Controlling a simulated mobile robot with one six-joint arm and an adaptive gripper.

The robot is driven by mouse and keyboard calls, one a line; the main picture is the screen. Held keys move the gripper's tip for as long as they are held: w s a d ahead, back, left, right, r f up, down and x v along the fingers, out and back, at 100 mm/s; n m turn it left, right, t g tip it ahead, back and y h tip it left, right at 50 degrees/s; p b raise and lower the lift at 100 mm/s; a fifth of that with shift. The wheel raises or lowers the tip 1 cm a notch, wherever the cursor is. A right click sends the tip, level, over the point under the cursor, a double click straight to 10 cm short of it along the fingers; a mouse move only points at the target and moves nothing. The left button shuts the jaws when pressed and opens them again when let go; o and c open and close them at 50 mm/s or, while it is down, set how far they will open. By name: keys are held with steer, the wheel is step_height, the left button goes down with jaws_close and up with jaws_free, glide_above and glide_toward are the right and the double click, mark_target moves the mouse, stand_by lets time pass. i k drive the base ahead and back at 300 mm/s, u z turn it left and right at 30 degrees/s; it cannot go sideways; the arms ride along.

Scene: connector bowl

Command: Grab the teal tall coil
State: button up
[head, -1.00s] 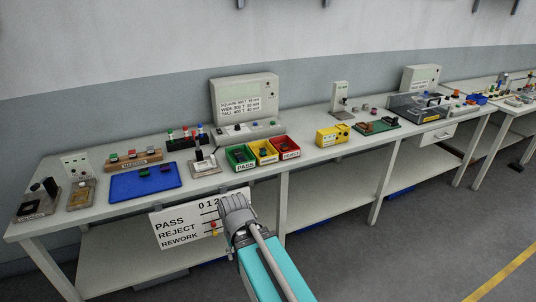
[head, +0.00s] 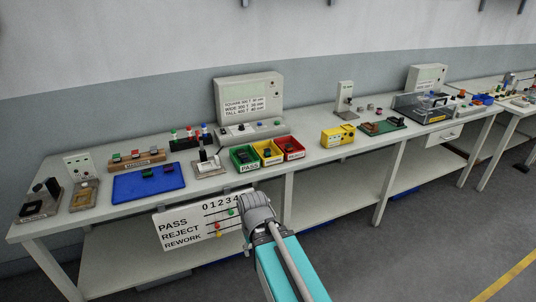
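My gripper (head: 257,205) is in front of the bench's front edge, below the red bin. I see it from behind, and its fingertips are hidden, so its opening does not show. A black rack (head: 186,144) at the back of the bench holds small upright pieces with coloured tops. One top looks green or teal (head: 174,133), but the picture is too small to tell whether it is the teal tall coil. Small dark pieces with coloured tops lie on the blue tray (head: 127,190); their types are unclear. My gripper is apart from all of these.
Green (head: 238,164), yellow (head: 262,162) and red (head: 289,157) bins stand near the bench's front edge. A PASS/REJECT/REWORK board (head: 180,227) hangs below. A grey tester (head: 248,98) stands behind. A yellow box (head: 331,140) sits to the right.

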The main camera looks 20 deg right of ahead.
mark_target(267, 153)
steer(key=z, duration=0.05)
steer(key=i, duration=0.95)
steer(key=u, duration=0.05)
